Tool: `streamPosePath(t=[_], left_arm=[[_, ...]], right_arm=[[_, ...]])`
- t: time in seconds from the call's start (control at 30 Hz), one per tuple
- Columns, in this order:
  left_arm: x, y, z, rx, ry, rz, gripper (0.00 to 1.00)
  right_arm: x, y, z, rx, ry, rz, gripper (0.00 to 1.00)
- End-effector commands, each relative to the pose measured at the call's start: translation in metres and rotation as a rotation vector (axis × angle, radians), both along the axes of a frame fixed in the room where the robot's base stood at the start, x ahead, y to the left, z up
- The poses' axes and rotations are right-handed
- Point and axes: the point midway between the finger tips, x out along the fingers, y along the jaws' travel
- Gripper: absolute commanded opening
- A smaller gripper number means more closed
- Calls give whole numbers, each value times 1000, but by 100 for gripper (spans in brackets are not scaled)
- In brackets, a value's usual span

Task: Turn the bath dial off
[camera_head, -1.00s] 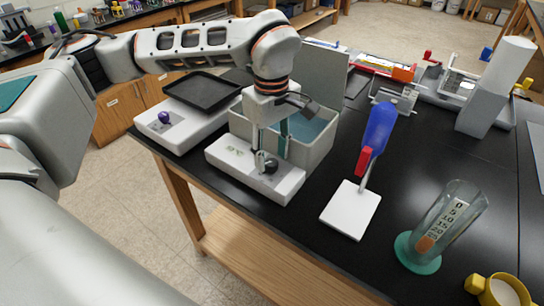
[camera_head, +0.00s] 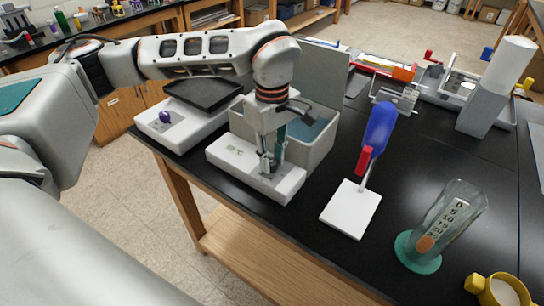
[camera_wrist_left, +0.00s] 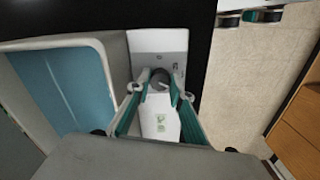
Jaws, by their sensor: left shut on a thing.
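The water bath (camera_head: 322,148) is a pale box with blue water inside and a raised lid behind. Its low front panel (camera_head: 226,152) carries the dark round dial, which the fingers mostly cover in the head view. In the left wrist view the dial (camera_wrist_left: 160,78) shows between the fingertips, with a light mark on it. My left gripper (camera_head: 270,165) points down over the panel, its green-padded fingers shut on the dial from both sides. It also shows in the left wrist view (camera_wrist_left: 160,90). My right gripper is not in view.
A hot plate with a purple knob (camera_head: 164,117) and a black tray (camera_head: 205,93) stands left of the bath. A white stand with a blue-and-red holder (camera_head: 378,130), a glass cylinder (camera_head: 448,222) and a yellow cup (camera_head: 498,290) stand to the right.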

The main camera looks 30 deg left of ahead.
Motion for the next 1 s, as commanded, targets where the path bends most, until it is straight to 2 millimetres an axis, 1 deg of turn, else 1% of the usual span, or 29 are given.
streamPosePath(t=[0.27,0.7,1.0], left_arm=[[0,0,0,1,1,150,0],[0,0,0,1,-1,557,0],[0,0,0,1,1,842,0]], right_arm=[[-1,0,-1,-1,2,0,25],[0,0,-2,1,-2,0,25],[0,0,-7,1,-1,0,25]])
